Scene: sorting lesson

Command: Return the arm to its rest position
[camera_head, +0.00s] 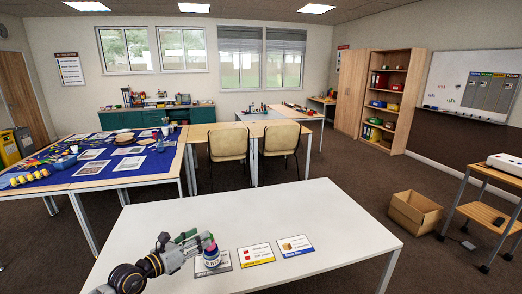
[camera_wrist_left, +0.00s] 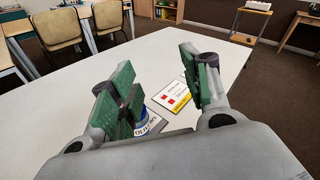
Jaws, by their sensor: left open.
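My left gripper (camera_head: 186,240) is over the near part of the white table (camera_head: 330,215) in the head view. In the left wrist view its green-padded fingers (camera_wrist_left: 158,90) stand wide apart with nothing between the tips. A small round item with blue and white bands (camera_head: 211,252) stands on the grey-edged card (camera_head: 222,266), just right of the gripper. In the left wrist view the item (camera_wrist_left: 143,114) is partly hidden behind the left finger. I cannot tell whether the finger touches it. My right gripper is out of view.
A yellow-edged card (camera_head: 256,254) and a blue-edged card (camera_head: 295,245) lie to the right on the table. The table's right side is clear. Two chairs (camera_head: 228,143) stand beyond it. A cardboard box (camera_head: 414,212) is on the floor at right.

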